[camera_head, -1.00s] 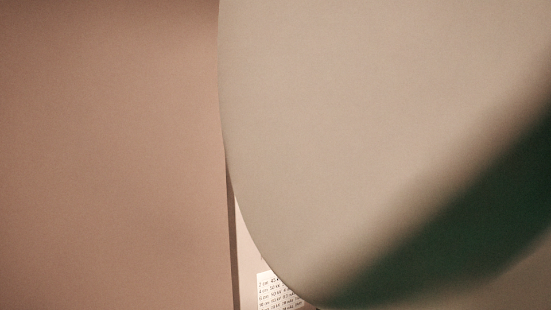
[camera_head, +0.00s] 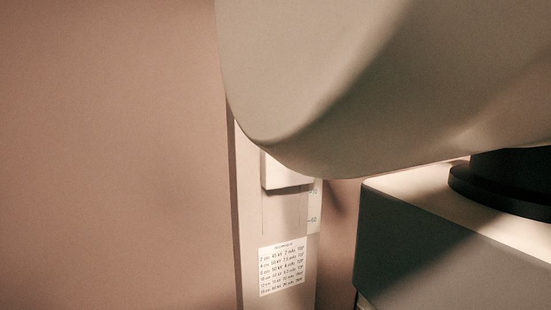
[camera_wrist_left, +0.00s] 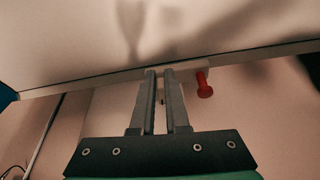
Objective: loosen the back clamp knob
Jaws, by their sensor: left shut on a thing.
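My left gripper (camera_wrist_left: 160,73) shows in the left wrist view, with its two grey fingers close together. The fingertips are at the underside of a pale panel's edge. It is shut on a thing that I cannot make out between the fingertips. A red knob (camera_wrist_left: 204,86) hangs just to the right of the fingers, apart from them. I cannot tell whether this red knob is the back clamp knob. Neither gripper shows in the head view, and my right gripper is not in view.
A large pale rounded shape (camera_head: 320,90) covers the head view's upper right. Behind it stands a pale column (camera_head: 249,215) with a printed label (camera_head: 281,270). A grey box-shaped unit (camera_head: 440,250) is at right, with a dark round base (camera_head: 500,188) on it. The pale panel (camera_wrist_left: 70,45) spans the wrist view's top.

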